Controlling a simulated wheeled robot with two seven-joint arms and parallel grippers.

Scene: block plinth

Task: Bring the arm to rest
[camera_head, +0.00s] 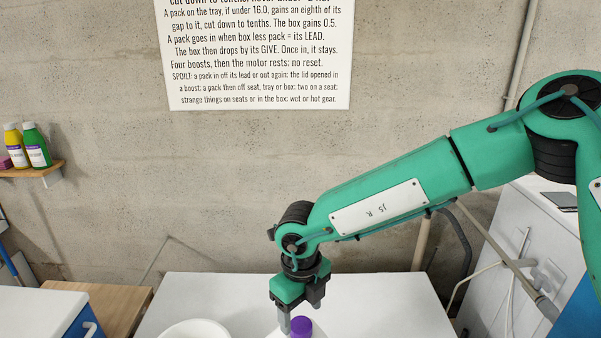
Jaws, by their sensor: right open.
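My right arm (400,190) is green and reaches in from the right. Its gripper (299,315) hangs fingers down over the white table (390,295), at the picture's lower middle. The jaws are open. A purple object (301,327) shows just beside and below the fingers. Its lower part is cut off by the frame, and I cannot tell whether the fingers touch it. My left gripper is not in view.
A white bowl-like rim (195,329) shows at the table's lower left. A wooden bench (105,300) and a white box (40,312) stand left. A shelf (35,171) holds bottles. A white cabinet (510,255) stands right. A text sign (258,55) hangs on the wall.

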